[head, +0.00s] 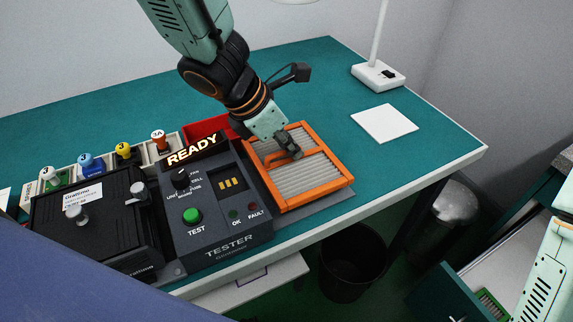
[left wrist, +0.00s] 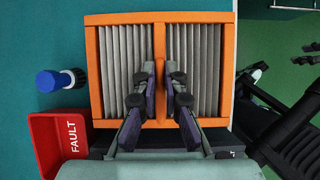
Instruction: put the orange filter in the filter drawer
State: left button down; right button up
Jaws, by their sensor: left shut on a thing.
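The orange filter (head: 322,188), an orange frame with grey pleats and a middle bar, is flat beside the tester at the table's front edge. It also fills the middle of the left wrist view (left wrist: 240,70). My left gripper (head: 292,152) reaches down from above and is shut on the filter's middle bar; its fingers also show in the left wrist view (left wrist: 160,95). I cannot tell whether the filter is lifted. At the lower right, a drawer-like teal panel (head: 440,292) stands by a green-framed pleated piece (head: 490,304); no label shows. My right gripper is out of view.
The tester (head: 215,205) with its READY sign stands left of the filter. A red FAULT bin (left wrist: 72,140) is close by. A white pad (head: 385,123) and lamp base (head: 378,75) are on the right. A dark bin (head: 350,270) stands below the table edge.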

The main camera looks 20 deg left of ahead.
aim_at(290, 162)
pick_arm(q)
jog(key=shift+s+d+f+b, duration=0.15)
jog(key=shift+d+f+b, duration=0.15)
jog(key=shift+f, duration=0.15)
jog(key=shift+s+d+f+b, duration=0.15)
jog(key=shift+f+b, duration=0.15)
jog(key=shift+f, duration=0.1)
jog(key=shift+a+f+b, duration=0.2)
jog(key=shift+f+b, duration=0.05)
jog(key=shift+f, duration=0.2)
jog(key=shift+a+f+b, duration=0.2)
jog(key=shift+f+b, duration=0.05)
jog(key=shift+f, duration=0.2)
jog(key=shift+w+a+f, duration=0.15)
jog(key=shift+w+a, duration=0.05)
jog(key=shift+w, duration=0.1)
jog(key=shift+s+d, duration=0.2)
jog(key=shift+d, duration=0.15)
jog(key=c, duration=1.9)
grip_release()
jog(key=o, duration=0.3)
jog(key=shift+w+a+f, duration=0.1)
jog(key=shift+a, duration=0.15)
jog(key=shift+o, duration=0.8)
jog(key=shift+d, duration=0.2)
jog(key=shift+a, duration=0.1)
